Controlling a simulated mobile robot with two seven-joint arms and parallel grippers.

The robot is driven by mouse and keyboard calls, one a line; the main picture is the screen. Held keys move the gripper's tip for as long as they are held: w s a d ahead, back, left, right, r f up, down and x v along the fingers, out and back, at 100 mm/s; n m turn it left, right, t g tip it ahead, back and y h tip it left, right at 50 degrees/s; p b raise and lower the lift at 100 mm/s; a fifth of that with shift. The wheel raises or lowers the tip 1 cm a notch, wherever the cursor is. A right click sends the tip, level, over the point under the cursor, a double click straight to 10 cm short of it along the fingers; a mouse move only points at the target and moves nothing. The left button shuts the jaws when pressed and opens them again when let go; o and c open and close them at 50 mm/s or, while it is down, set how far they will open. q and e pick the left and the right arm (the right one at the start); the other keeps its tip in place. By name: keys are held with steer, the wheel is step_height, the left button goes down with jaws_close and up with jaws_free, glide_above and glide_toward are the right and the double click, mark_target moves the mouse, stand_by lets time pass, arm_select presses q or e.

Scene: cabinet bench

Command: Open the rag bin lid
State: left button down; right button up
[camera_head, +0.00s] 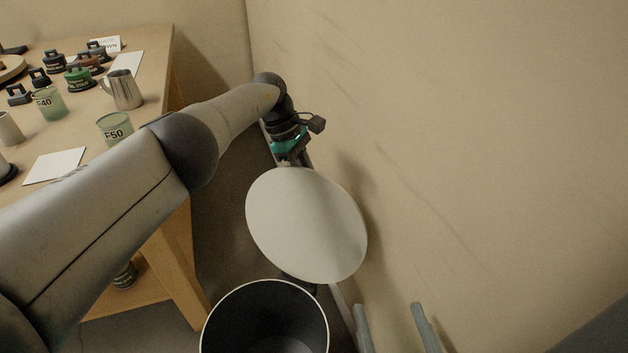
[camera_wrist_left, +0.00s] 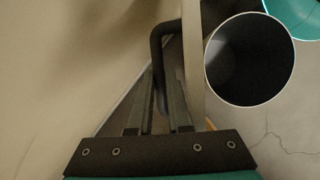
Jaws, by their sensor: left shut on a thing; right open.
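The rag bin (camera_head: 211,320) stands open on the floor at the bottom of the head view, with a dark inside; its round mouth also shows in the wrist view (camera_wrist_left: 250,60). Its pale round lid (camera_head: 305,225) stands raised behind the bin, near the wall. The lid shows almost edge-on in the wrist view (camera_wrist_left: 193,65). My left gripper (camera_wrist_left: 162,85) is shut on the lid's dark looped handle (camera_wrist_left: 157,55). In the head view the lid hides the fingertips. My right gripper (camera_head: 390,308) is open and empty at the bottom, right of the bin.
A wooden bench (camera_head: 165,60) at the left carries a metal jug (camera_head: 123,89), green-tinted cups (camera_head: 115,127), handled weights and white cards. The beige wall (camera_head: 480,130) is close behind and right of the lid.

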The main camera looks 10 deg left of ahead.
arm_select(q)
steer(key=shift+w+f+t, duration=0.2)
steer(key=shift+w+t, duration=0.1)
steer(key=shift+w, duration=0.25)
arm_select(e)
steer(key=shift+f, duration=0.1)
arm_select(q)
steer(key=c, duration=1.3)
jaws_free()
steer(key=shift+o, duration=0.7)
steer(key=shift+w+d+f, duration=0.1)
steer(key=shift+f, duration=0.05)
steer(key=o, duration=0.3)
steer(key=shift+f, duration=0.1)
arm_select(e)
steer(key=shift+w+f, duration=0.1)
steer(key=shift+w, duration=0.05)
arm_select(q)
steer(key=p+v, duration=0.3)
steer(key=v, duration=1)
steer(key=shift+w+d, duration=0.1)
steer(key=shift+d, duration=0.1)
arm_select(e)
steer(key=d+f+g, duration=0.1)
steer(key=d+f+g+h, duration=0.1)
steer(key=g, duration=0.1)
steer(key=w+d+f+g+h, duration=0.1)
steer(key=g, duration=0.1)
steer(key=shift+d+n, duration=0.35)
steer(key=shift+n, duration=0.05)
